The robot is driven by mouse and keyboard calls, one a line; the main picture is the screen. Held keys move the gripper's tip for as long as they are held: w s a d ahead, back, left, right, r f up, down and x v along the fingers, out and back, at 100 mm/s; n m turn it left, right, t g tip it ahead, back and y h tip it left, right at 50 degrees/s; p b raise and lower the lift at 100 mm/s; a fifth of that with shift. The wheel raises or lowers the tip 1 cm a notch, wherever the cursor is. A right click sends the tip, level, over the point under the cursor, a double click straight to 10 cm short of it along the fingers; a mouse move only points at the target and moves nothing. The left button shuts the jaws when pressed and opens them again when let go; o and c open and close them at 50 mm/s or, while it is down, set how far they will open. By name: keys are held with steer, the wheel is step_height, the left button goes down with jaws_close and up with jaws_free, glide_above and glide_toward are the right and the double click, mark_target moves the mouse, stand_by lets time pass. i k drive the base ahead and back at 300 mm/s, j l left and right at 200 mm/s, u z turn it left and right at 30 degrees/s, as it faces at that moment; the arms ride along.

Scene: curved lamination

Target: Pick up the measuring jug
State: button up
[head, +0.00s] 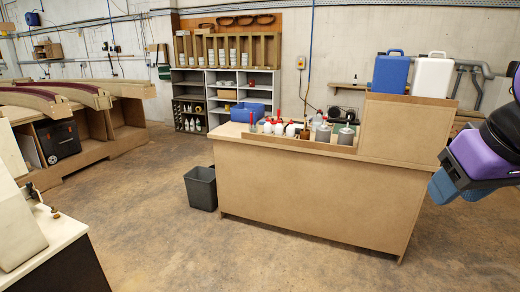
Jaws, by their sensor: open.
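I cannot make out the measuring jug for certain. Several small vessels stand in a row on the wooden workbench (310,195), among them white bottles (290,130) and grey containers (323,132); they are too small to tell apart. My gripper (456,189) is at the right edge of the head view, purple with blue end parts, partly cut off by the frame. It is open, holds nothing that I can see, and is apart from the bench, to its right.
A blue canister (388,73) and a white canister (433,75) stand on the bench's raised box. A grey bin (201,188) stands by its left end. Curved laminated beams (50,95) lie at left, and a white-topped table (62,238) is at front left. The middle floor is clear.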

mark_target(317, 119)
steer(key=i, duration=1.9)
steer(key=i+j, duration=0.1)
steer(key=i, duration=1.8)
steer(key=i+z, duration=0.25)
steer(key=z, duration=0.25)
steer(key=i+l, duration=0.05)
